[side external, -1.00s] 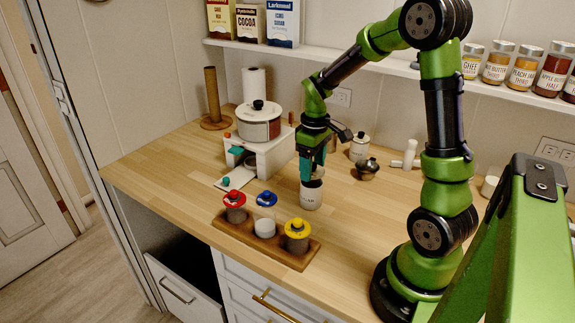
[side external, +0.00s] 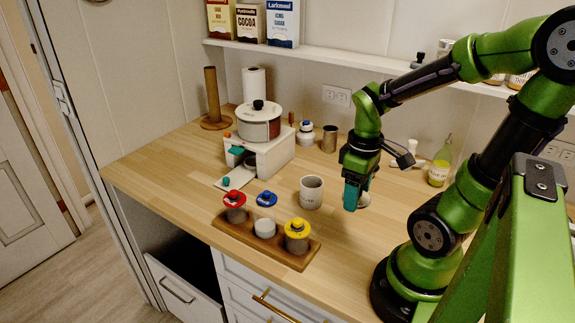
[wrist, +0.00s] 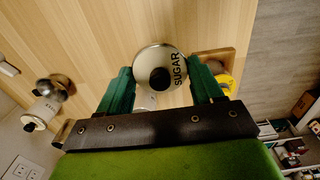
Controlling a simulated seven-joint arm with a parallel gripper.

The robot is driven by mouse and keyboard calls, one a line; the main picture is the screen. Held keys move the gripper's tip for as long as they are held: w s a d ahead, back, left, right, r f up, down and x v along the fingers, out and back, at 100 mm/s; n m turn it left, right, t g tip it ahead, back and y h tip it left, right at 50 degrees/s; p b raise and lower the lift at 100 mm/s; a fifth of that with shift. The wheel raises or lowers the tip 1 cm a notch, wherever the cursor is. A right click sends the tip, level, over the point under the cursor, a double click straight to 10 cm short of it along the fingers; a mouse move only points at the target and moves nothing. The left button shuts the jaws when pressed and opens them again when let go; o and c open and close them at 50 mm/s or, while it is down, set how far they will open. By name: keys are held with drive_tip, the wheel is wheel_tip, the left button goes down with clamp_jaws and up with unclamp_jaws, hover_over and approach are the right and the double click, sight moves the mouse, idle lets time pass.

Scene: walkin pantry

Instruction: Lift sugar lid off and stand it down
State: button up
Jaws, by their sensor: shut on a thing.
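The sugar jar (side external: 311,193) is a pale canister standing upright on the wooden counter, its top open. My gripper (side external: 355,193) is to its right, low over the counter, fingers pointing down. The sugar lid (side external: 364,201) shows only as a pale edge by the fingertips in the side view. In the wrist view the lid (wrist: 150,57) is a round cream disc with a black knob and the word SUGAR. My gripper's fingers (wrist: 160,75) close on opposite sides of its rim. I cannot tell whether the lid touches the counter.
A white stand (side external: 273,158) bears a lidded pot (side external: 259,122) behind. Counter between jar and gripper is bare.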

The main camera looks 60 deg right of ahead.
drive_tip(key=shift+r, duration=1.25)
drive_tip(key=shift+f, duration=0.1)
drive_tip(key=shift+d+f, duration=0.1)
drive_tip(key=shift+f, duration=0.2)
approach(293, 184)
wheel_tip(293, 184, up, 2)
drive_tip(key=s+a, duration=0.1)
drive_tip(key=s, duration=0.2)
drive_tip(key=w+d+r, duration=0.1)
drive_tip(key=w, duration=0.2)
wheel_tip(293, 184, down, 10)
drive_tip(key=shift+w+r, duration=0.1)
drive_tip(key=shift+r, duration=0.15)
drive_tip(key=shift+f, duration=0.1)
